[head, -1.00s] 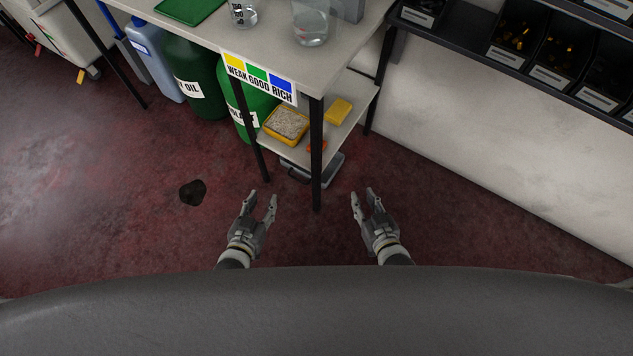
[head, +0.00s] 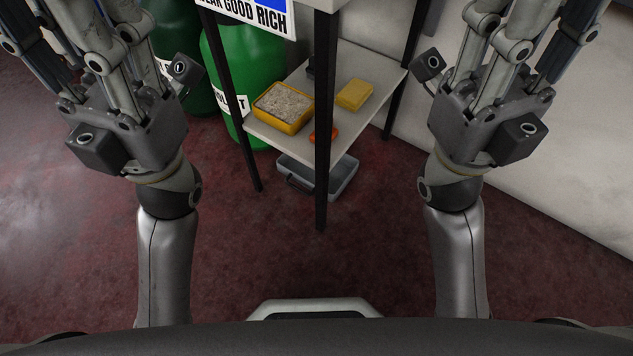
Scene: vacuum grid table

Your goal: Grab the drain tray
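The drain tray (head: 346,180) is a grey, shallow, open tray with a dark handle on its near side. It lies on the floor under the table's lower shelf, and a black table leg crosses in front of it. My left gripper (head: 85,50) is raised at the upper left and my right gripper (head: 532,50) at the upper right. Both point up the picture, with their fingers spread apart and the tips cut off by the top edge. Nothing shows between the fingers. Neither gripper touches the tray.
The lower shelf (head: 364,118) holds a yellow tub of grey granules (head: 283,104), a yellow sponge-like block (head: 354,94) and a small orange item (head: 324,134). Green drums (head: 248,62) stand left of it. Black table legs (head: 321,205) flank the tray. The near floor is clear.

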